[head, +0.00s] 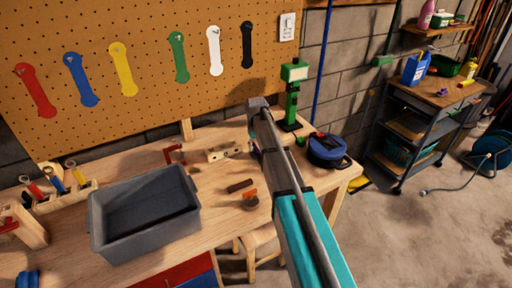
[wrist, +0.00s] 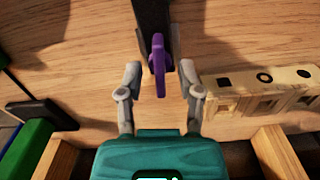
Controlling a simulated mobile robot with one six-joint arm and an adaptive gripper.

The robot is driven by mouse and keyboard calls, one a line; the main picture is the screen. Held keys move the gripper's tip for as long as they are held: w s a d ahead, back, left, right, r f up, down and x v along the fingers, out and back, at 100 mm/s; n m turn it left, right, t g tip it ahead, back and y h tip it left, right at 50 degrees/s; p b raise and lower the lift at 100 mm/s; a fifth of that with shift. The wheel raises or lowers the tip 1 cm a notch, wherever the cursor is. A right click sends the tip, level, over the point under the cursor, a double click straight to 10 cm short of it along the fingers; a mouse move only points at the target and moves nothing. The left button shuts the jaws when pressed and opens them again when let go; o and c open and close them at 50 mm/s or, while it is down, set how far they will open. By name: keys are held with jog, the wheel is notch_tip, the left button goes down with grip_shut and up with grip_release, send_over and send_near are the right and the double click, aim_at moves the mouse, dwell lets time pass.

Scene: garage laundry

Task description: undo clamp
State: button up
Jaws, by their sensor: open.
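In the wrist view, a purple lever (wrist: 158,62) stands at the end of a black bar (wrist: 152,18); this looks like the clamp. My gripper (wrist: 160,82) is open, with one grey finger on each side of the purple lever. The lever's lower end reaches between the fingers, and a gap shows on both sides. I cannot tell how the clamp's jaws stand. In the head view my arm covers the clamp and my fingertips.
A wooden block with holes (head: 224,152) lies beside my arm, also in the wrist view (wrist: 262,84). A green stand (head: 291,105) and a blue round case (head: 328,149) are on the right. A grey bin (head: 99,222) and a red C-shaped piece (head: 174,153) are left.

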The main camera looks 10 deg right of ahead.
grip_shut()
jog(key=shift+n, duration=0.8)
grip_release()
jog(key=shift+m, duration=0.4)
